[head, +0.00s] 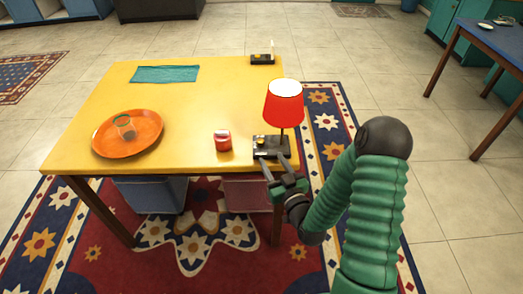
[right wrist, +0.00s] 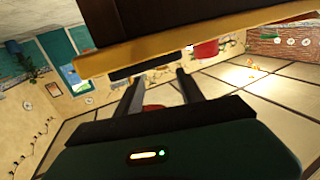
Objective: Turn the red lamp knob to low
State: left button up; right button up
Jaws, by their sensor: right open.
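The red lamp (head: 284,103) stands at the front right corner of the yellow table, its shade bright at the top. Its dark base (head: 266,142) lies under the shade; I cannot make out the knob or its setting. My right gripper (head: 272,160) is open, its two fingers reaching to the near edge of the base; contact is unclear. In the right wrist view both fingers (right wrist: 157,84) are apart with nothing seen held between them. A red part (right wrist: 207,48), perhaps the lampshade, shows beyond the tabletop edge there. My left gripper is not in view.
The yellow table (head: 185,110) holds a red can-like object (head: 222,140) left of the lamp, an orange plate (head: 145,146) with a clear glass (head: 125,125), a teal cloth (head: 164,74) and a dark device (head: 262,59) at the back. The table's centre is clear.

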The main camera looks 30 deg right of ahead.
aim_at(262, 144)
jog(key=w+r, duration=0.2)
jog(key=w, duration=0.1)
jog(key=shift+w+a, duration=0.15)
jog(key=w, duration=0.2)
jog(key=w+d+f, duration=0.1)
jog(key=w, duration=0.1)
jog(key=w+d+f, duration=0.1)
jog(key=w, duration=0.1)
jog(key=shift+w+b, duration=0.2)
jog(key=shift+b, duration=0.2)
jog(key=shift+s+d+r, duration=0.1)
jog(key=shift+d+r, duration=0.1)
jog(key=shift+r, duration=0.05)
jog(key=shift+a, duration=0.35)
jog(key=shift+c, duration=0.2)
jog(key=shift+a, duration=0.1)
jog(key=shift+c, duration=2.3)
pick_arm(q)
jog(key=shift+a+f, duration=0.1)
pick_arm(e)
jog(key=shift+d, duration=0.25)
grip_shut()
